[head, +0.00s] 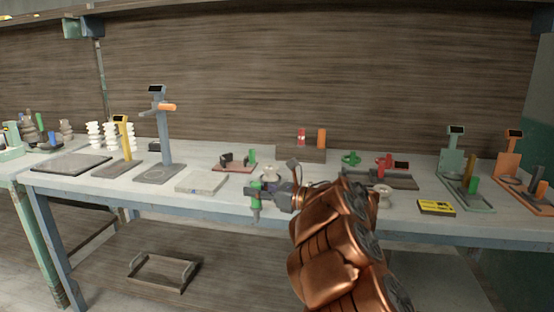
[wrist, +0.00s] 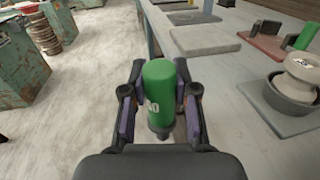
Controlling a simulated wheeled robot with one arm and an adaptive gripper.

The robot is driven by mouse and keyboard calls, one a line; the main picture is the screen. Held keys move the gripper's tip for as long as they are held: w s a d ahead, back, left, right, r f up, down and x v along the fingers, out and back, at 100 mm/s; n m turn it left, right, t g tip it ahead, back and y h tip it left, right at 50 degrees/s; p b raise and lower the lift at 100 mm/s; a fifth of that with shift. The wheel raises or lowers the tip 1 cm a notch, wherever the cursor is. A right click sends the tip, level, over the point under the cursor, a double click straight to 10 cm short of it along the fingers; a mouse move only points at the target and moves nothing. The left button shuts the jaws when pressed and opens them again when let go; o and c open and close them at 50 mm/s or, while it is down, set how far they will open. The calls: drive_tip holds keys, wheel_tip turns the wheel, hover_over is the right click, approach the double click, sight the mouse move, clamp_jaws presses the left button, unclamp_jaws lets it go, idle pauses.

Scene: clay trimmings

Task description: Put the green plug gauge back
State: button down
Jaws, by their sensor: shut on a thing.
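My gripper (head: 262,192) is shut on the green plug gauge (wrist: 159,90). In the wrist view the gauge is a green cylinder with a white marking and a dark narrower end, held between the two fingers. In the head view the green gauge (head: 256,201) hangs upright at the front edge of the bench. A brown block (head: 285,155) stands at the back of the bench, with a red cylinder (head: 301,138) at its middle and an orange cylinder (head: 322,138) at its right. No cylinder shows on its left part.
A flat grey slab (head: 202,182) lies left of my gripper. A red base with a green cylinder (head: 252,156) is behind it. A white spool in a dark dish (wrist: 297,82) is close on the right. A yellow box (head: 436,208) and coloured stands (head: 451,160) are further right.

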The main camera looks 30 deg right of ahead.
drive_tip(key=s+a+f+n+g+y, duration=0.3)
drive_tip(key=s+a+f, duration=0.1)
drive_tip(key=a+f, duration=0.9)
drive_tip(key=shift+s+a+y, duration=0.15)
drive_tip(key=shift+a+y, duration=0.15)
drive_tip(key=shift+a, duration=0.95)
drive_tip(key=shift+f, duration=0.15)
